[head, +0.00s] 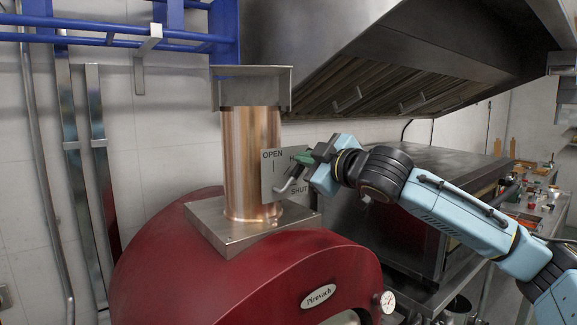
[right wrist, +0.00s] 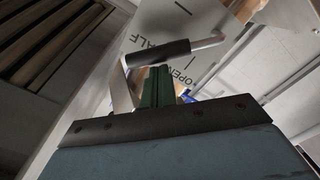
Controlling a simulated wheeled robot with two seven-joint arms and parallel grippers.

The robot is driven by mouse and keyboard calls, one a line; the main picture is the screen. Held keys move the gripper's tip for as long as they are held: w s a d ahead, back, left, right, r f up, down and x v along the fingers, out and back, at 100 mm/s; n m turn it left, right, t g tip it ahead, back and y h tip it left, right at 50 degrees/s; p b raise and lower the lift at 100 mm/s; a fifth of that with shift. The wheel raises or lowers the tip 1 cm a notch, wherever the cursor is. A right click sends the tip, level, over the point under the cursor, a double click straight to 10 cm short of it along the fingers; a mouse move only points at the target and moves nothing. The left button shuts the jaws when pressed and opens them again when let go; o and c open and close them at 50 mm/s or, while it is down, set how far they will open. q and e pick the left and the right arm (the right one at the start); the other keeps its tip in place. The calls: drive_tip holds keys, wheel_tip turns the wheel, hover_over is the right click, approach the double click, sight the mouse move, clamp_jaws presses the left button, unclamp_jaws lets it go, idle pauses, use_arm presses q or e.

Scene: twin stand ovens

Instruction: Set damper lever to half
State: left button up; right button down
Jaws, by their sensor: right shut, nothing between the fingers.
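In the right wrist view the plate (right wrist: 205,65) shows HALF and OPEN. The damper lever (head: 286,187) is a bent metal rod. Its black grip (right wrist: 157,53) crosses the plate between the words HALF and OPEN in the right wrist view; its exact setting is unclear. My right gripper (head: 304,159) is shut and empty, with green fingers (right wrist: 157,88) close to the grip; whether they touch is unclear. My left gripper is not in view.
The copper flue (head: 246,150) rises from a red domed oven (head: 235,280) with a gauge (head: 387,302). A large hood (head: 390,60) overhangs behind my right arm. A blue rack (head: 190,35) hangs upper left. A dark oven (head: 400,220) stands to the right.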

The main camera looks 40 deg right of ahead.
drive_tip(key=shift+a, duration=0.1)
drive_tip(key=shift+r, duration=0.1)
drive_tip(key=a+r+p, duration=0.3)
drive_tip(key=r+p, duration=0.1)
drive_tip(key=s+f+b, duration=0.1)
drive_tip(key=s+b, duration=0.9)
drive_tip(key=shift+s+b, duration=0.35)
drive_tip(key=shift+b, duration=0.05)
drive_tip(key=shift+a, duration=0.1)
